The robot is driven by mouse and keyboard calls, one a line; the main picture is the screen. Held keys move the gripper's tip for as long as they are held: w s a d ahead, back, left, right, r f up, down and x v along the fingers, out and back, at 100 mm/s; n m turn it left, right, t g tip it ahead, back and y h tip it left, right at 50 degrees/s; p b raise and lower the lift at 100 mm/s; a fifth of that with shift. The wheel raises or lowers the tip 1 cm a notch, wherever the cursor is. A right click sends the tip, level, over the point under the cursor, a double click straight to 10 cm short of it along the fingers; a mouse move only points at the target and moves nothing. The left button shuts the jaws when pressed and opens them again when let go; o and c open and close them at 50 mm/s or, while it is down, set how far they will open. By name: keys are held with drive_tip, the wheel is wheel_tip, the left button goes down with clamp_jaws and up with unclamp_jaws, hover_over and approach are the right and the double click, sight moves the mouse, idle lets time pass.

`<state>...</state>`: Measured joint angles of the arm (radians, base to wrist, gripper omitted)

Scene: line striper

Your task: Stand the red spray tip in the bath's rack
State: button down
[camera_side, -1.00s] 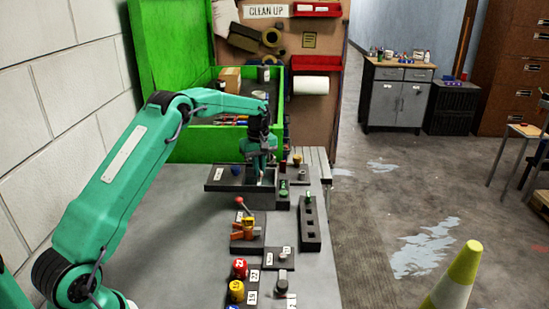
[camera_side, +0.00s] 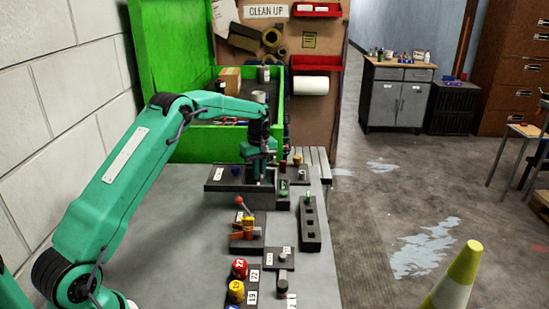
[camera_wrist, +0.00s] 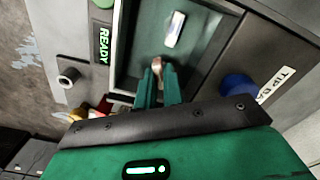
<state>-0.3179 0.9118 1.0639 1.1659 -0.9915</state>
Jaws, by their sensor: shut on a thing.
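My gripper (camera_side: 259,178) is over the right part of a dark tray block on the bench in the side view. In the wrist view its green fingers (camera_wrist: 158,82) are shut on a small brownish, brass-coloured piece (camera_wrist: 157,67), mostly hidden between them. I see no clear red on it, so I cannot confirm that it is the red spray tip. The fingers reach into a green-walled recess that looks like the bath (camera_wrist: 125,68). A pale, shiny slanted piece (camera_wrist: 174,29) is inside it. I cannot make out the rack's slots or whether the held piece touches anything.
A green button and "READY" label (camera_wrist: 103,43) are beside the bath. A grey ring-topped peg (camera_wrist: 68,76) and red and yellow items (camera_wrist: 103,107) stand nearby. A red-knobbed lever fixture (camera_side: 247,228) is nearer the side camera.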

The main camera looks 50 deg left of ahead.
drive_tip(key=shift+f, duration=0.55)
drive_tip(key=c, duration=1.5)
unclamp_jaws()
drive_tip(key=shift+o, duration=0.7)
drive_tip(key=shift+o, duration=1.2)
drive_tip(key=shift+r, duration=0.15)
drive_tip(key=shift+r, duration=3.35)
drive_tip(key=shift+r, duration=0.1)
